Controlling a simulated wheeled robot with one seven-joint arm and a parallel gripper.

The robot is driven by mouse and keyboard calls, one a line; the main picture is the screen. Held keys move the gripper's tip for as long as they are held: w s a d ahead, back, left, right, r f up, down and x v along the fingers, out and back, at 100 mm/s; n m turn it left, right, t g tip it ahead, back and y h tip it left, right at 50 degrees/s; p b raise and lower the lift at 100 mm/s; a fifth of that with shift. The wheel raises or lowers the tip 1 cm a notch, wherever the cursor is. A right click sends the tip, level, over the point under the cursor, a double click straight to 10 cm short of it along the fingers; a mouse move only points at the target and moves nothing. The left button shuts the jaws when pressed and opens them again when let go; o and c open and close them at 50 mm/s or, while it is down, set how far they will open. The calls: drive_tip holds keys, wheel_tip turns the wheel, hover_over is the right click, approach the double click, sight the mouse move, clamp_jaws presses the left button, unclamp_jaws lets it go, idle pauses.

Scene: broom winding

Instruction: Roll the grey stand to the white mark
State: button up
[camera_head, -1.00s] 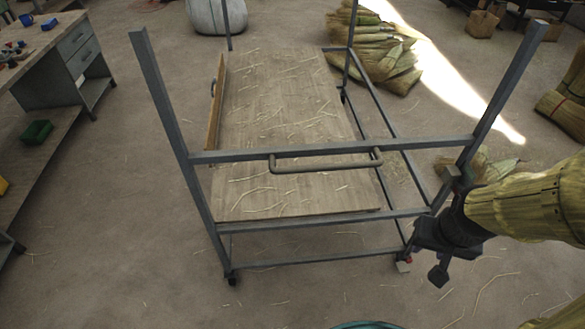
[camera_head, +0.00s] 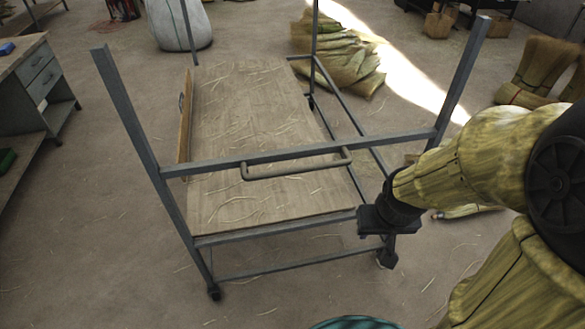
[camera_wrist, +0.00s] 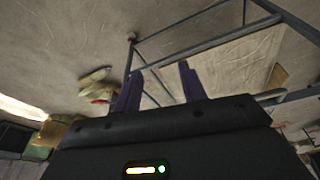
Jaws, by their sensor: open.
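The grey stand (camera_head: 292,153) is a wheeled metal frame with upright posts and a wooden shelf (camera_head: 255,130) strewn with straw. A bent handle (camera_head: 297,168) sits on its near crossbar. In the head view my gripper (camera_head: 384,245) is at the stand's near right corner, by the right post and lower rail. In the wrist view the open gripper (camera_wrist: 160,85) has two dark fingers apart, with stand rails (camera_wrist: 215,34) beyond them. I cannot tell whether a finger touches the frame. No white mark can be made out; a bright light strip lies on the floor behind.
A workbench with drawers (camera_head: 40,75) stands at the left. A pale sack (camera_head: 180,28) and straw bundles (camera_head: 340,60) lie behind the stand. More brooms (camera_head: 540,70) are at the right. A teal rounded thing (camera_head: 355,322) shows at the bottom edge. Floor left of the stand is clear.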

drive_tip(key=w+d+f+n+t+b, duration=0.1)
drive_tip(key=w+f+n+t+b, duration=0.25)
drive_tip(key=w+n, duration=0.2)
drive_tip(key=n+t+y+b, duration=0.6)
drive_tip(key=n+y+b, duration=0.35)
drive_tip(key=n, duration=0.95)
approach(299, 172)
drive_tip(key=s+d, duration=0.3)
drive_tip(key=shift+s+d+r+y, duration=0.1)
drive_tip(key=shift+r+y, duration=0.15)
drive_tip(key=shift+y, duration=0.1)
drive_tip(key=p+x, duration=0.2)
drive_tip(key=x, duration=1.5)
drive_tip(key=shift+f, duration=0.1)
clamp_jaws()
